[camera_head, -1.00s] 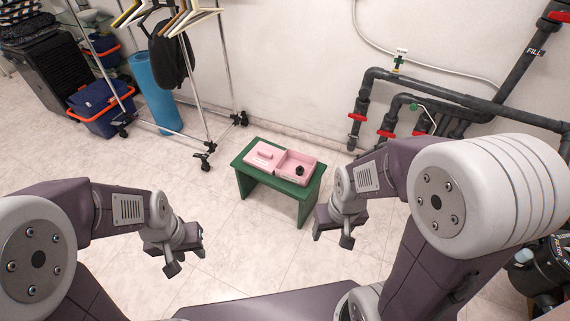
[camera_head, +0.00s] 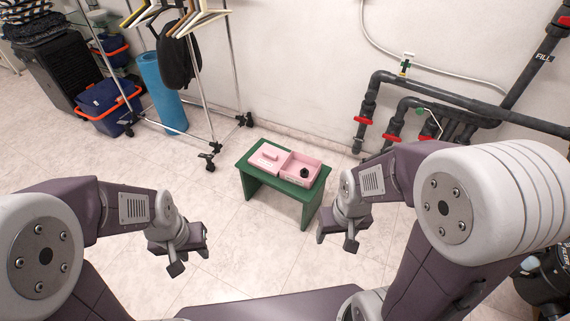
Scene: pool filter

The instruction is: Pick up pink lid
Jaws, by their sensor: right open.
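The pink lid (camera_head: 269,156) lies at the left on a low green stool (camera_head: 252,172). It is next to an open pink box (camera_head: 313,163) with a small black object (camera_head: 304,173) inside. Whether the lid rests flat on the stool or on another box part, I cannot tell. My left gripper (camera_head: 190,258) hangs in front of the stool to its left, apart from it, and its jaw opening is hard to see. My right gripper (camera_head: 337,237) is open and empty, to the right and nearer than the stool.
A clothes rack on wheels (camera_head: 210,155) stands behind left, with a blue rolled mat (camera_head: 163,92) and blue bins (camera_head: 104,105) by it. Dark pipes with red valves (camera_head: 395,137) run along the right wall. The tiled floor (camera_head: 100,165) around the stool is clear.

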